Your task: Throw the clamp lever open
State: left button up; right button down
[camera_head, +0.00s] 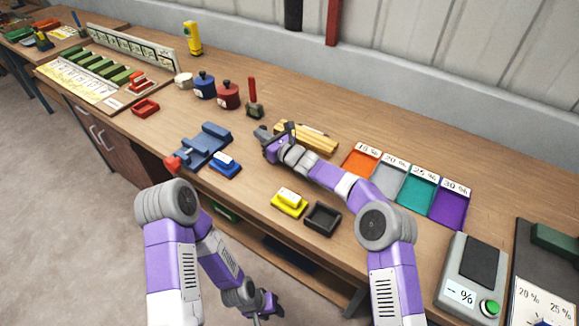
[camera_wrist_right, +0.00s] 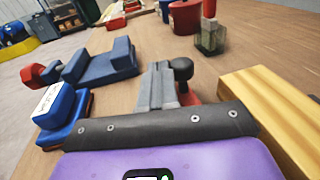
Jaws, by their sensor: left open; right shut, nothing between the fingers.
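A blue clamp-like fixture (camera_head: 205,143) lies on the bench with a red knob (camera_head: 172,163) at its near left end. It also shows at the left of the right wrist view (camera_wrist_right: 100,65), with the red knob (camera_wrist_right: 30,75). I cannot tell for certain which part is the clamp lever. My right gripper (camera_head: 266,141) is shut and empty, right of the blue fixture and apart from it. Its fingers show in the right wrist view (camera_wrist_right: 160,85); a black knob (camera_wrist_right: 182,68) is beside them, its base mostly hidden. My left gripper (camera_head: 264,304) is open and empty, low beside the bench front.
A red-handled upright tool (camera_head: 253,103) stands behind my right gripper. Yellow wooden bars (camera_head: 312,139) lie close to its right. A blue block with a white label (camera_head: 226,165) sits before the fixture. Red (camera_head: 228,96) and blue (camera_head: 204,86) pots stand behind.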

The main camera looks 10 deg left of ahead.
dwell(0.3)
jog(key=shift+v, duration=3.8)
